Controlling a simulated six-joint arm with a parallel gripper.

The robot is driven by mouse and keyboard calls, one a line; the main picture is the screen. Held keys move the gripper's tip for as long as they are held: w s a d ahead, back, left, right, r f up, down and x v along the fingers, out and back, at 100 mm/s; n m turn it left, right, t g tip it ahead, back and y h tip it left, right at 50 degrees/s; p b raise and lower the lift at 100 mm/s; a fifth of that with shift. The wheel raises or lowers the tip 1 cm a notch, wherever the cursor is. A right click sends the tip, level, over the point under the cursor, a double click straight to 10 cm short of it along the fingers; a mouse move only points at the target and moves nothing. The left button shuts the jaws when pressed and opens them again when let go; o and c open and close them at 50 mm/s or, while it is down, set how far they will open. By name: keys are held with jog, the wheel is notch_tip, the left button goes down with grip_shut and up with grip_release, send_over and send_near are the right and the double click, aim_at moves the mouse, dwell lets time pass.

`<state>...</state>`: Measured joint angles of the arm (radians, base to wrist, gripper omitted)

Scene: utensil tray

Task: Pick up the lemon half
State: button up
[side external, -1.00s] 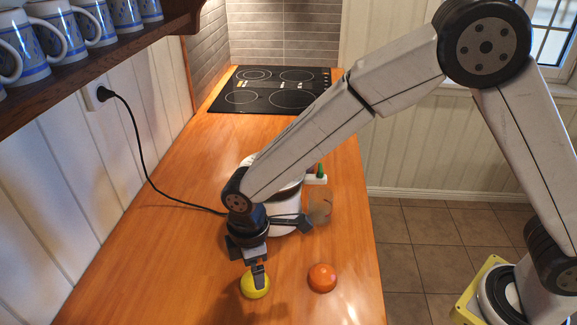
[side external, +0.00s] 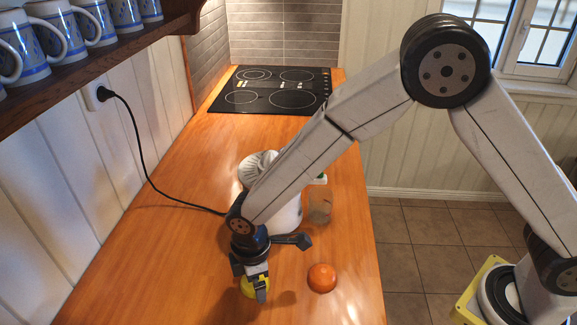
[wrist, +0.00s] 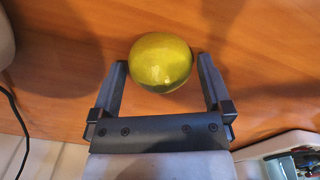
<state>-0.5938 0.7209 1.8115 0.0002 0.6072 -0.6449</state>
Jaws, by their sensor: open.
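The yellow lemon half (side external: 249,290) sits on the wooden counter, partly hidden behind my gripper in the side view. In the wrist view the lemon half (wrist: 160,62) is a round yellow-green shape between and slightly beyond the fingertips. My gripper (wrist: 161,70) is open, with one finger on each side of the lemon half. In the side view my gripper (side external: 250,285) points down at the lemon half, low over the counter.
An orange fruit (side external: 322,278) lies to the right of the lemon half. A white appliance (side external: 287,212) stands behind my gripper, with a brownish translucent object (side external: 319,206) beside it. A black cord (side external: 150,177) runs from the wall. The counter's left front is clear.

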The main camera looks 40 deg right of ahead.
jog(key=c, duration=1)
jog(key=shift+c, duration=0.2)
jog(key=shift+r, duration=0.1)
jog(key=shift+r, duration=0.75)
jog(key=s+d+r, duration=0.3)
jog(key=s+r, duration=0.2)
jog(key=s, duration=0.1)
jog(key=s+d+r, duration=0.3)
jog(key=s+r, duration=0.3)
jog(key=shift+s+d+r, duration=0.15)
jog(key=shift+s+d, duration=0.1)
